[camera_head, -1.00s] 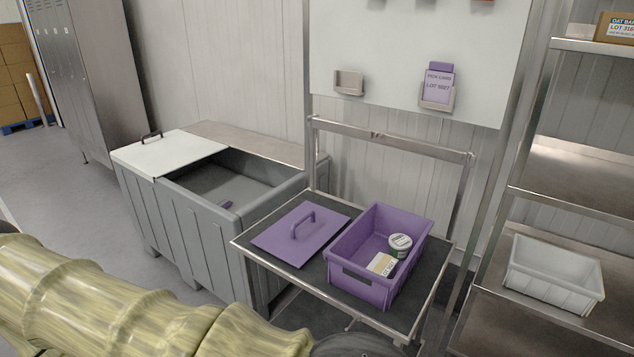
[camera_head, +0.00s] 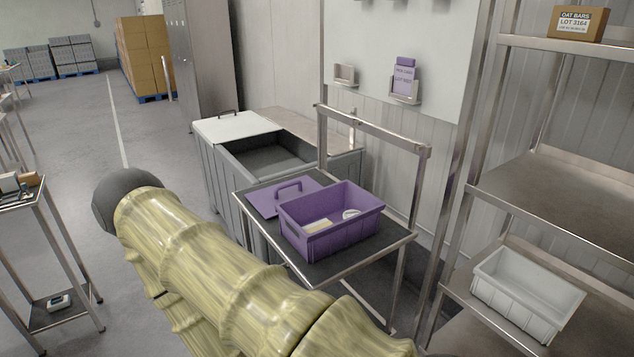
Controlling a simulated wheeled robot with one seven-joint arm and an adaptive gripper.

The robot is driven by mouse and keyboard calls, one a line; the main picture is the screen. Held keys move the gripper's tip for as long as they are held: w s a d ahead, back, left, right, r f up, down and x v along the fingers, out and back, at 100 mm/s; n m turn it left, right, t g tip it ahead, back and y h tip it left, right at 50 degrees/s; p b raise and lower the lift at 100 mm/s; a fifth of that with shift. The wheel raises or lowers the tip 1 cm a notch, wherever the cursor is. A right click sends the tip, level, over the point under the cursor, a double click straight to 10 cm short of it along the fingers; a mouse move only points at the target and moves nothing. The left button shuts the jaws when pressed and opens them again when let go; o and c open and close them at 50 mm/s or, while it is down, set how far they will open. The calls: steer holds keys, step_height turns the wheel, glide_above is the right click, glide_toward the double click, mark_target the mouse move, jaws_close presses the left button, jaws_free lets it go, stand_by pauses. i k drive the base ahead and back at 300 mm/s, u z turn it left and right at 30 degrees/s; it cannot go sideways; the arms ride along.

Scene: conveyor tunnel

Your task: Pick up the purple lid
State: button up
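The purple lid (camera_head: 267,199) lies flat on the dark top of a metal-framed cart (camera_head: 358,247), with its handle (camera_head: 289,190) facing up. A purple bin (camera_head: 330,222) stands on the same cart, to the right of the lid and partly in front of it. A pale box (camera_head: 317,225) and a round tub (camera_head: 351,213) sit inside the bin. My arm, in a yellowish cover, crosses the lower middle of the view. My gripper does not show.
A grey container (camera_head: 218,178) with a white cover (camera_head: 233,127) stands behind the cart. A metal shelf at right holds a white bin (camera_head: 527,290) and a carton (camera_head: 578,23). Another metal table (camera_head: 20,194) stands at left. The floor between is open.

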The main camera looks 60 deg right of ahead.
mark_target(264, 200)
steer(key=k, duration=0.15)
steer(key=z, duration=0.8)
